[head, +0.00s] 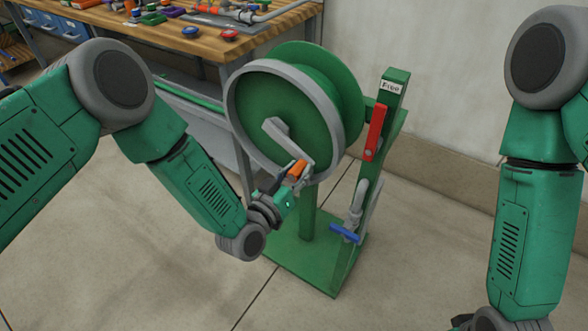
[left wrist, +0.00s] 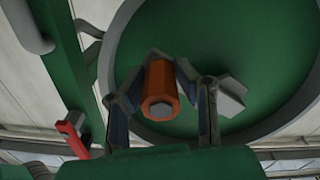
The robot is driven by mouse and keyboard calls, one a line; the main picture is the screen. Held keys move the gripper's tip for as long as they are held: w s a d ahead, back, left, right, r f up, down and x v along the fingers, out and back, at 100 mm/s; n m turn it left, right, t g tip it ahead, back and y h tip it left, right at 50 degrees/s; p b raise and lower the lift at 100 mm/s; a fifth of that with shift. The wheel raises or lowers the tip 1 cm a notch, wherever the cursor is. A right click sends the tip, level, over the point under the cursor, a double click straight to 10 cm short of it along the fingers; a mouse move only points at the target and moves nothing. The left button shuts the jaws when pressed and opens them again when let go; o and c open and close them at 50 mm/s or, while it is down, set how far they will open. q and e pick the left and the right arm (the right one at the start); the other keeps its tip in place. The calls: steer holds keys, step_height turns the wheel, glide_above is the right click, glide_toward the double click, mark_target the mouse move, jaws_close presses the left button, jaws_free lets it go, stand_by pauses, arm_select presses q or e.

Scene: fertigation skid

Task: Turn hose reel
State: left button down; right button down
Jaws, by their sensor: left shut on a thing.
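The hose reel (head: 263,108) is a green drum with a grey rim on a green stand. A grey crank arm (head: 275,131) runs from its hub down to an orange handle (head: 297,169) at the lower right of the drum face. My left gripper (head: 294,178) is shut on the orange handle. In the left wrist view the orange handle (left wrist: 159,85) sits between the two fingers (left wrist: 160,95), with the green drum face (left wrist: 210,45) behind it. My right arm hangs at the right of the head view; its gripper is cut off by the bottom edge.
Right of the drum, a green post (head: 395,90) carries a label and a red lever (head: 375,133). A blue-handled valve (head: 344,233) sits low beside it. A wooden workbench (head: 165,34) with fittings stands behind. The floor in front is clear.

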arm_select(q)
steer(key=shift+s+d+r+n+p, duration=0.15)
steer(key=shift+r+n, duration=0.25)
steer(key=shift+n, duration=0.1)
steer(key=shift+s+d+r+n+p, duration=0.1)
steer(key=shift+r+n+p, duration=0.05)
steer(key=shift+r+n, duration=0.3)
steer(key=r+n, duration=0.1)
steer(key=r+n+p, duration=0.1)
steer(key=n, duration=0.1)
steer(key=shift+s+d+r, duration=0.1)
steer(key=shift+d, duration=0.1)
steer(key=shift+r+n, duration=0.8)
steer(key=shift+n, duration=0.05)
step_height(320, 180, up, 2)
steer(key=n, duration=0.1)
steer(key=n+p, duration=0.1)
steer(key=shift+a+r+n, duration=0.15)
steer(key=shift+n, duration=0.25)
steer(key=n, duration=0.1)
steer(key=r, duration=0.1)
steer(key=a+r+n, duration=0.1)
steer(key=shift+w+n, duration=0.3)
steer(key=shift+w, duration=0.05)
steer(key=w+a+r+n+b, duration=0.1)
steer(key=w+a+r+n, duration=0.1)
steer(key=a+r+n, duration=0.2)
steer(key=shift+w+n, duration=0.15)
steer(key=shift+n, duration=0.55)
